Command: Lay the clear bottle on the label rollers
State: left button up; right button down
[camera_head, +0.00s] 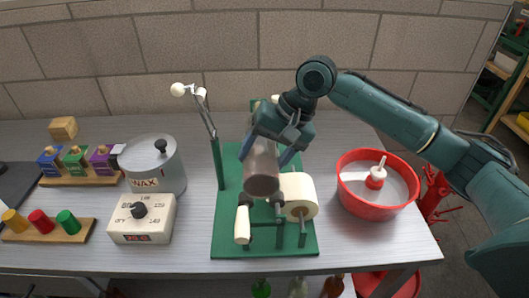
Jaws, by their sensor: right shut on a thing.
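The clear bottle (262,178) looks greyish and see-through, with its round end facing me. My right gripper (272,148) comes in from the right and is shut on the bottle from above. The bottle is at the label rollers, part of the labelling stand on a green base (229,238). The rollers are largely hidden under the bottle and gripper, so I cannot tell whether it touches them. A cream label roll (299,196) sits just right of the bottle. My left gripper is not in view.
A lever post (218,165) rises left of the bottle. The wax pot (153,168) and a white dial box (142,218) stand further left. A red basin (375,205) holding a red-and-white brush-like thing (376,178) stands right. The back of the table is mostly clear.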

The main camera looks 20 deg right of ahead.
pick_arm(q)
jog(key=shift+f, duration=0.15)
pick_arm(e)
jog(key=shift+w+r, duration=0.1)
jog(key=shift+r, duration=0.1)
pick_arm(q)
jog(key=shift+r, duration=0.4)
pick_arm(e)
jog(key=shift+f, duration=0.4)
dwell(0.4)
jog(key=c, duration=0.6)
grip_release()
jog(key=o, duration=0.4)
jog(key=shift+f, duration=0.1)
jog(key=shift+c, duration=0.2)
jog(key=shift+f, duration=0.2)
jog(key=shift+d+r, duration=0.2)
jog(key=shift+r, duration=0.35)
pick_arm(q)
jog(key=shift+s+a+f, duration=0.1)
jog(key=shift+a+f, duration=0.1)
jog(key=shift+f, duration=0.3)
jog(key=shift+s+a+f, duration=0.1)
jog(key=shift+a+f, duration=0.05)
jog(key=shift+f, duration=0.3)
pick_arm(e)
jog(key=v, duration=1.2)
jog(key=shift+r, duration=0.15)
